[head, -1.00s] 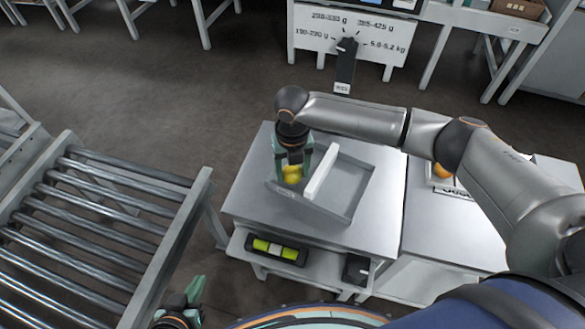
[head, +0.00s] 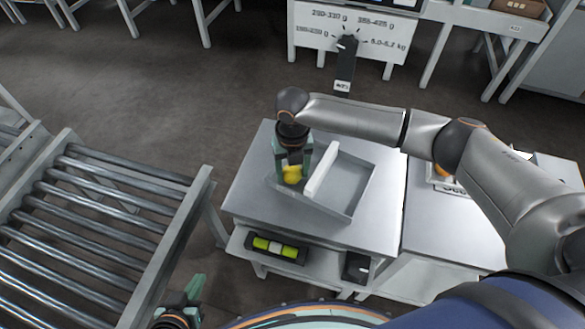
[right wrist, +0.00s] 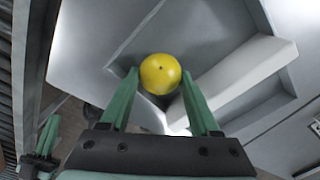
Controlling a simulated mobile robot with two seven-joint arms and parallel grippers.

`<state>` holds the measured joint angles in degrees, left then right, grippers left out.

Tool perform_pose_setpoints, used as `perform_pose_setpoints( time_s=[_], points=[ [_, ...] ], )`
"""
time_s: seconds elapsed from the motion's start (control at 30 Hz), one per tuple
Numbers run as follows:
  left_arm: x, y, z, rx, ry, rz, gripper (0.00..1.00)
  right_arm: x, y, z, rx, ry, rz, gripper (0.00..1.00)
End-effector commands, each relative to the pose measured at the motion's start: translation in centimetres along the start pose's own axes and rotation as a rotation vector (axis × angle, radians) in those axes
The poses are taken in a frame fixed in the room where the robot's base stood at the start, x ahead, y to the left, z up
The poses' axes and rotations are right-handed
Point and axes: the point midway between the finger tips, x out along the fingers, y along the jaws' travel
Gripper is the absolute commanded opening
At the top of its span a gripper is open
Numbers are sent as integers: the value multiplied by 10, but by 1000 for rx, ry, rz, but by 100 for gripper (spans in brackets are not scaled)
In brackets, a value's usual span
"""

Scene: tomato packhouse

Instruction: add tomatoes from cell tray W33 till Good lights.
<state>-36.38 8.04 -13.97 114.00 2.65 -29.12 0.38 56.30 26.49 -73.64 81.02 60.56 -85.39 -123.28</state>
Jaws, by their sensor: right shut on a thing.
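A yellow tomato (head: 292,174) is between the fingers of my right gripper (head: 293,168), which is shut on it. They are at the left part of a shallow grey tray (head: 362,182) with a thick white bar (head: 321,172) across it. In the right wrist view the tomato (right wrist: 160,74) sits between the green fingertips of the gripper (right wrist: 160,84), left of the white bar (right wrist: 235,75). I cannot tell whether it touches the tray floor. My left gripper (head: 186,303) is low at the left; its opening is unclear. No W33 label or Good light is readable.
The tray stands on a grey table (head: 250,200). A black holder with yellow-green cylinders (head: 275,248) is on its front. A roller conveyor (head: 100,220) stands at left. An orange item (head: 440,171) is partly hidden behind my right arm. A weight-range dial board (head: 375,42) stands behind.

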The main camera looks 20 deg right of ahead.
Motion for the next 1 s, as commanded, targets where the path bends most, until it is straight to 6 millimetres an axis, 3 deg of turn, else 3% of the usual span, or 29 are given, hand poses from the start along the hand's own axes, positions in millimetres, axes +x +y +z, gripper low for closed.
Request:
perform_pose_setpoints(
  time_s=[0.2,0.23,0.53,0.7,0.87,1.0],
  points=[
    [1,0,1,0,0,0,0,4,0,0,0,0,0,36],
    [1,0,1,0,0,0,0,3,0,0,0,0,0,65],
    [0,0,0,0,0,0,0,3,0,0,0,0,0,98],
    [0,0,0,0,0,0,0,3,0,0,0,0,0,98],
    [0,0,0,0,1,0,0,3,0,0,0,0,0,78],
    [0,0,0,0,1,0,0,3,0,0,0,0,0,78]
  ],
)
